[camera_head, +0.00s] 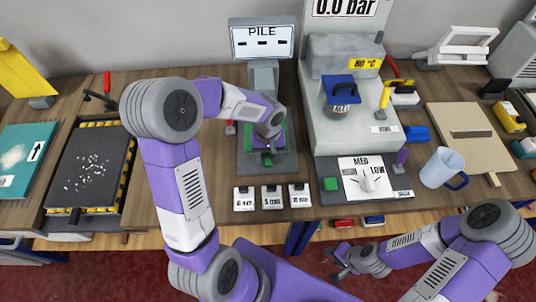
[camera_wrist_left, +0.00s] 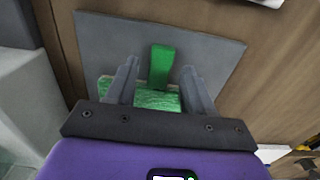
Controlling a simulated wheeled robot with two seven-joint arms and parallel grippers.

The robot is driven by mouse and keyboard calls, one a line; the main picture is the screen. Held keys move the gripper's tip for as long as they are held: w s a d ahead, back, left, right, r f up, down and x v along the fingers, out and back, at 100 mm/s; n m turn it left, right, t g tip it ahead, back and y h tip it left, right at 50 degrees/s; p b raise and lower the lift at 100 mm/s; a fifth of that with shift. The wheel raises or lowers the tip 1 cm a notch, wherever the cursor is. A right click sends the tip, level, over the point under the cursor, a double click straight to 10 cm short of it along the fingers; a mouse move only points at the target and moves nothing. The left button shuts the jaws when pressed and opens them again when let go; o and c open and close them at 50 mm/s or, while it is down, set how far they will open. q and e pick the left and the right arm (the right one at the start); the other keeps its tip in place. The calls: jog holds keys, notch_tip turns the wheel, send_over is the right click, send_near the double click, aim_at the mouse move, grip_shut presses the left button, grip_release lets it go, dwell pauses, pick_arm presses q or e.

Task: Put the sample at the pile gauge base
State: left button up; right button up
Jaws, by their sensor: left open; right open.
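The pile gauge (camera_head: 262,76) stands at the back of the bench under a "PILE" display. Its flat grey base (camera_head: 285,166) extends forward; the base plate (camera_wrist_left: 215,55) also fills much of the left wrist view. A green textured piece, apparently the sample (camera_wrist_left: 150,98), lies on this base with a plain green tab (camera_wrist_left: 161,66) sticking out. Its green edge shows in the head view (camera_head: 284,138), partly hidden by my arm. My left gripper (camera_head: 268,150) is open over it, fingers on either side of the tab. My right gripper (camera_head: 345,262) is open and empty, off the bench front.
Three small labelled blocks (camera_head: 271,197) sit in front of the base. A dark tray (camera_head: 88,170) with white bits lies at left.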

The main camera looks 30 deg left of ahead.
pick_arm(q)
notch_tip(320, 180, up, 11)
jog(key=p, duration=0.2)
jog(key=shift+r, duration=0.15)
dwell(0.4)
